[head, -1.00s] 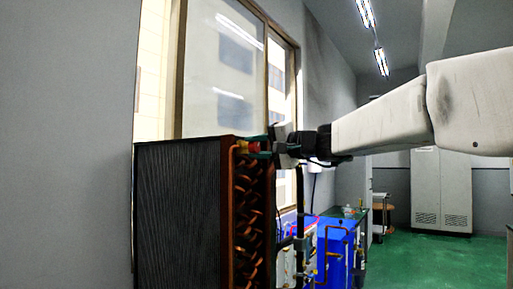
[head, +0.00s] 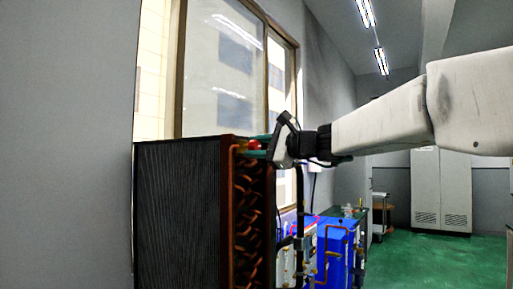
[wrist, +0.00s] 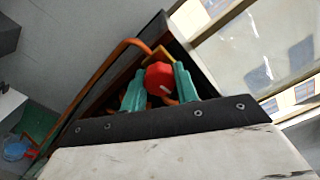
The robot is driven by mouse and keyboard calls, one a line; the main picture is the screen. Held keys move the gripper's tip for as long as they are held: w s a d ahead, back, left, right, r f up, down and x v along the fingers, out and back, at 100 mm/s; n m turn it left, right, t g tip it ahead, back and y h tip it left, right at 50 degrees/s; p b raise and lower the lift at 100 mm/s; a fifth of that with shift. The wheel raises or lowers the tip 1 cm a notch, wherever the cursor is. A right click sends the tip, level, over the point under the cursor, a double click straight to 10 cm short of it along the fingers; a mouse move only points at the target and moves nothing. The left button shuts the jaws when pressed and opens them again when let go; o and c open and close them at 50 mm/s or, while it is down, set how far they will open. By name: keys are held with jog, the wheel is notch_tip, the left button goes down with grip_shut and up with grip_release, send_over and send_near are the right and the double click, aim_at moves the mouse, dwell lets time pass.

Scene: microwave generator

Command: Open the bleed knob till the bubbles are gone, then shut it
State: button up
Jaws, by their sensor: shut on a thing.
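The red bleed knob (wrist: 158,77) sits at the top of the finned coil unit (head: 180,210), and it also shows in the head view (head: 254,144). It has a small pale mark on its face. My gripper (wrist: 159,88) has one teal fingertip on each side of the knob and is shut on it. In the head view my gripper (head: 256,151) is rolled at an angle and reaches the knob from the right. A yellow fitting (wrist: 159,55) lies just behind the knob. No bubbles can be made out in either view.
Copper pipes (head: 245,215) run down the coil unit's right side. A window (head: 225,75) is behind it. Blue equipment (head: 335,250) with pipework stands beyond, and a grey cabinet (head: 440,190) is at the back. The green floor at right is clear.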

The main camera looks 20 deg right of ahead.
jog(key=shift+m, duration=0.6)
jog(key=shift+f, duration=0.1)
jog(key=o, duration=1)
jog(key=v, duration=0.7)
jog(key=shift+s+d, duration=0.25)
jog(key=shift+s, duration=0.05)
